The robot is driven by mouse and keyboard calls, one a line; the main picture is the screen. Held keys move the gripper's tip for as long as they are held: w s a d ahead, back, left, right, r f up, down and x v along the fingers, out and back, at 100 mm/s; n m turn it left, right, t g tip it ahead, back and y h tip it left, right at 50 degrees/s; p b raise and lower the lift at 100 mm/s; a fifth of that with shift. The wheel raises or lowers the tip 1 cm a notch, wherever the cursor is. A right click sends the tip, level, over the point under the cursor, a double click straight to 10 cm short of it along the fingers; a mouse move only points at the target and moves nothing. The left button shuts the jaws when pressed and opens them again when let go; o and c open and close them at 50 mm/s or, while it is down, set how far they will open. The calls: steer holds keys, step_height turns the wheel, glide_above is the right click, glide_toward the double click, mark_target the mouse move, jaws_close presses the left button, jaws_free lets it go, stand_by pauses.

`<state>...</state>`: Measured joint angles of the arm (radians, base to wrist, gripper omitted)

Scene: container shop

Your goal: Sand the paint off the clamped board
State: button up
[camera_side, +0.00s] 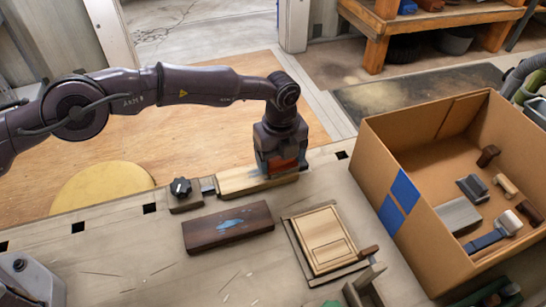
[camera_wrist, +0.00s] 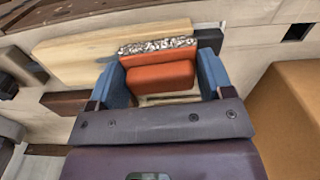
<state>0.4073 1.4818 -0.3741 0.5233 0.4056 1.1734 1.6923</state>
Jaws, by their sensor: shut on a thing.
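My gripper (camera_side: 282,167) points down over the right part of a pale wooden board (camera_side: 238,181). It is shut on an orange-red block, seen between the blue fingers in the wrist view (camera_wrist: 160,75). The block has a grey speckled strip along its far edge. The block is at or just above the board; contact is unclear. The board also shows in the wrist view (camera_wrist: 75,58). A clamp with a black knob (camera_side: 181,187) sits at its left end.
A dark board (camera_side: 205,234) with a blue paint patch lies loose in front. A pale panel (camera_side: 322,240) lies on the bench to its right. A cardboard box (camera_side: 440,195) with brushes and blocks stands at right. The bench's front left is mostly clear.

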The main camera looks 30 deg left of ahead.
mark_target(253, 174)
steer(key=shift+w+d+f, duration=0.1)
steer(key=shift+w+d, duration=0.05)
steer(key=shift+d, duration=0.1)
steer(key=shift+s+a, duration=2.25)
steer(key=shift+a, duration=0.1)
steer(key=shift+s+a, duration=0.45)
steer(key=shift+a, duration=0.05)
step_height(253, 174, up, 8)
steer(key=shift+r, duration=0.2)
steer(key=shift+d, duration=0.15)
